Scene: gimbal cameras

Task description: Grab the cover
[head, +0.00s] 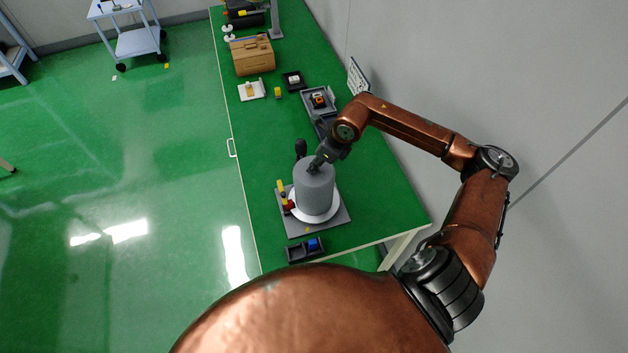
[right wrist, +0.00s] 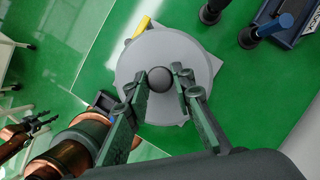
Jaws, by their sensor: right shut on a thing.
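The cover is a grey cylinder (head: 314,190) with a dark round knob on top, standing upright over a white round plate (head: 330,216) on a grey square base. My right gripper (head: 316,163) comes down on it from above. In the right wrist view the cover's grey disc (right wrist: 190,58) fills the middle, and my right gripper's fingers (right wrist: 160,82) are shut on its knob. What is under the cover is hidden. My left gripper (right wrist: 42,121) shows only at the left edge of the right wrist view, its fingers apart and empty.
The green table (head: 270,140) runs along the wall. Yellow and red parts (head: 285,199) stand close to the cover's left side. A dark tray with a blue piece (head: 305,250) lies in front. A cardboard box (head: 252,56) and small trays lie farther back.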

